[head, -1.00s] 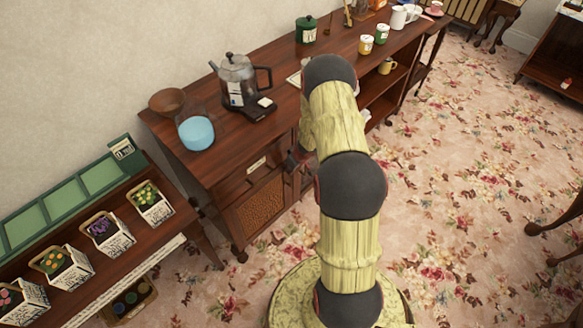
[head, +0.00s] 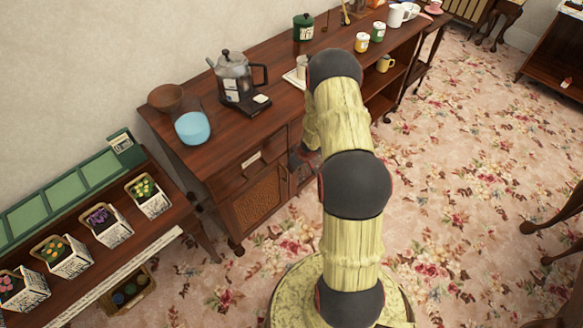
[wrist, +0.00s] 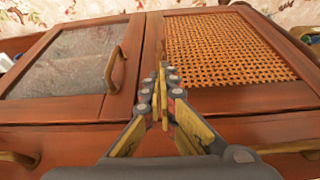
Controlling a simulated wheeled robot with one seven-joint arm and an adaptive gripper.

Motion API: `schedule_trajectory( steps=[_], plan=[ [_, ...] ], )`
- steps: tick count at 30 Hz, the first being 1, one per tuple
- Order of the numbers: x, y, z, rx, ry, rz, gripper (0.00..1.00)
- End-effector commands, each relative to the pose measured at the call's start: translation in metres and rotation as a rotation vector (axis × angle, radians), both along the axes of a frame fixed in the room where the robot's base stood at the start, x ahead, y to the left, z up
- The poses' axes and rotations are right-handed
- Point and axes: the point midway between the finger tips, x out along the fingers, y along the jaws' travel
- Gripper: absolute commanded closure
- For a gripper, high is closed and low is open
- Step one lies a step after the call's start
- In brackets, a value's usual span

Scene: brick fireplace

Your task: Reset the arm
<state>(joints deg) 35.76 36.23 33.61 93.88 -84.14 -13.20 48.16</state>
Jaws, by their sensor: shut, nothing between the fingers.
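My arm (head: 350,240) rises from my round base and bends over toward the wooden sideboard (head: 205,165). My gripper (wrist: 162,85) is shut and empty in the wrist view. It points at the sideboard's front, close to the gap between a glass-panelled door (wrist: 75,60) and a cane-panelled door (wrist: 235,45). I cannot tell if the tips touch the wood. In the head view only a dark part near the arm's end shows beside the sideboard front, and the fingers are mostly hidden.
A coffee maker (head: 235,80), a blue bowl (head: 192,128), a brown bowl (head: 166,97) and a green canister (head: 303,28) stand on the sideboard. A plant stand (head: 150,195) with flower boxes is at the left. The flowered carpet (head: 450,190) to the right is largely clear.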

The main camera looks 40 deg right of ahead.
Motion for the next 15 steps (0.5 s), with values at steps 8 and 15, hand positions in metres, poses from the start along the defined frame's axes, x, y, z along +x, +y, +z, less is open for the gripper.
schedule_trajectory(
  steps=[8,15],
  plan=[
    [-0.019,-0.001,0.048,0.001,0.003,-0.001,1.0],
    [-0.03,-0.001,0.07,0.002,0.003,0.0,1.0]
  ],
)
